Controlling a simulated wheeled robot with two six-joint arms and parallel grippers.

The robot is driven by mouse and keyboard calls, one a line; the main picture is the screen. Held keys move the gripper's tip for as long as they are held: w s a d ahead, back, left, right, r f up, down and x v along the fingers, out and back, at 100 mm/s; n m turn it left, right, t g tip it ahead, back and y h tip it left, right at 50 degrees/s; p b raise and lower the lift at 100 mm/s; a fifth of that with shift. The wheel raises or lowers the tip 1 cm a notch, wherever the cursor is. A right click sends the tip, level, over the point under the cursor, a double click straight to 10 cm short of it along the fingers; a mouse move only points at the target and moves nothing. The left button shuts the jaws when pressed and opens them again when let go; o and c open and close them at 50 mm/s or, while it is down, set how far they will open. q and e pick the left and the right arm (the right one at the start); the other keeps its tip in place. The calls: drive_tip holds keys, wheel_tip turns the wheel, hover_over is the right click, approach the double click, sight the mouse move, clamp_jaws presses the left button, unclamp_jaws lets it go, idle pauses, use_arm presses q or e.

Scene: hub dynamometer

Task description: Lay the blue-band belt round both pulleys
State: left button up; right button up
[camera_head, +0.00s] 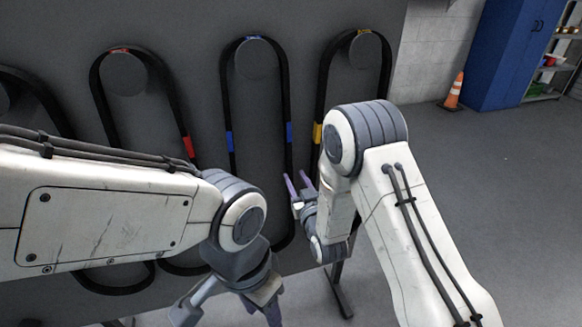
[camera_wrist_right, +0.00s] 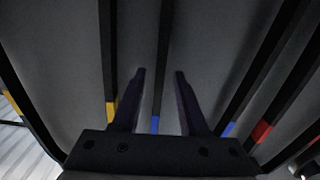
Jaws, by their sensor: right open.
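The blue-band belt (camera_head: 289,132) is a black loop with blue bands on both strands. It hangs from a round peg (camera_head: 256,60) on the dark grey board. My right gripper (camera_head: 300,183) is open and empty, low by the belt's right strand. In the right wrist view, one strand of the blue-band belt (camera_wrist_right: 156,124) runs between the two spread fingers of my right gripper (camera_wrist_right: 160,73), with no visible grip on it. My left gripper (camera_head: 230,310) is low at the bottom edge; its fingertips are partly cut off. The pulleys are not in view.
A red-band belt (camera_head: 188,147) hangs to the left and a yellow-band belt (camera_head: 317,133) to the right, close by. Another black belt (camera_head: 38,84) hangs far left. An orange cone (camera_head: 454,92) and a blue cabinet (camera_head: 505,55) stand back right, with open floor before them.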

sight(291, 165)
drive_tip(key=x, duration=0.3)
drive_tip(key=shift+b+x, duration=0.6)
drive_tip(key=shift+x, duration=0.65)
clamp_jaws()
idle(0.6)
drive_tip(key=shift+r, duration=0.15)
drive_tip(key=shift+r+p, duration=0.35)
drive_tip(key=shift+r, duration=0.4)
